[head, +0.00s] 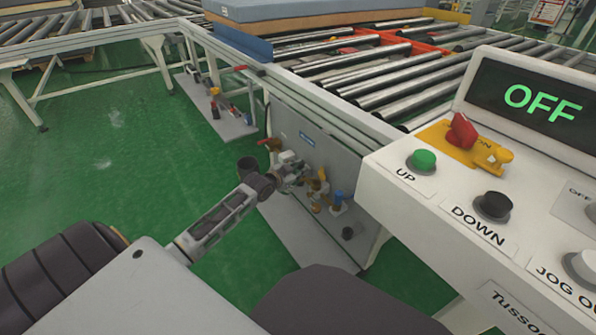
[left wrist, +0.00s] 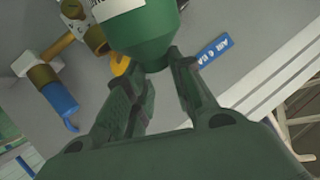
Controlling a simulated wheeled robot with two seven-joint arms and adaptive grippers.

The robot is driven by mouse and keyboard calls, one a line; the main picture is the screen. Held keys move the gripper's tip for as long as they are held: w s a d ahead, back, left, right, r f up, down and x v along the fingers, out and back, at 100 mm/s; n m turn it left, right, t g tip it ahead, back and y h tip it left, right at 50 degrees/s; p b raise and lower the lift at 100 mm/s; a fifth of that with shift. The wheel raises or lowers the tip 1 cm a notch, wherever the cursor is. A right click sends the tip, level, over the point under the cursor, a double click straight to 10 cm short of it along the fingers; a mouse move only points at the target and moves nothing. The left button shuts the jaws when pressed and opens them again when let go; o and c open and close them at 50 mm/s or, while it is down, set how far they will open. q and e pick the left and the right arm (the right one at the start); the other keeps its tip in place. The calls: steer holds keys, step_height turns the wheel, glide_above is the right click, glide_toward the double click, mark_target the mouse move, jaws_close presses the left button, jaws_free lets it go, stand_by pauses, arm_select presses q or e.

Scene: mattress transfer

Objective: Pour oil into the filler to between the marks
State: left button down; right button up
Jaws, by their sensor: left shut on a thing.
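My left gripper (head: 287,172) is in front of the grey panel (head: 325,160), close to its fittings. In the left wrist view its two fingers (left wrist: 160,85) are shut on a green bottle (left wrist: 145,30) with a white label, gripping its narrow end. In the head view the bottle cannot be told clearly from the gripper and fittings. Brass fittings (head: 318,192) are just right of the gripper; they also show in the left wrist view (left wrist: 62,45). I cannot tell which part is the filler, and no level marks can be made out. My right gripper is out of view.
A blue part (head: 338,201) hangs by the brass fittings. A red handle (head: 270,144) is at the panel's left. The control console (head: 430,200), showing OFF, stands at right. A roller conveyor (head: 370,75) carries a mattress (head: 285,10). Green floor (head: 100,170) is clear at left.

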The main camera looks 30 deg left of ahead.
arm_select(q)
steer(key=shift+w+d+r+g, duration=0.1)
steer(key=shift+d+r+g, duration=0.05)
steer(key=shift+r+g, duration=0.2)
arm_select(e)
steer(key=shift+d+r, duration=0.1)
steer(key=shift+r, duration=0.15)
arm_select(q)
steer(key=shift+p, duration=0.55)
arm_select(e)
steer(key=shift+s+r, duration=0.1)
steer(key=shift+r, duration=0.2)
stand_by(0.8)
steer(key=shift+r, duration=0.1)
arm_select(q)
steer(key=shift+w+d+r+m+y+p, duration=0.1)
steer(key=shift+m+y+p, duration=0.2)
steer(key=shift+p, duration=0.05)
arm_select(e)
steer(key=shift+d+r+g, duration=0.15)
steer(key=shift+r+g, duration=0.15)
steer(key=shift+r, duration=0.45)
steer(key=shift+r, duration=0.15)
arm_select(q)
steer(key=shift+p, duration=0.3)
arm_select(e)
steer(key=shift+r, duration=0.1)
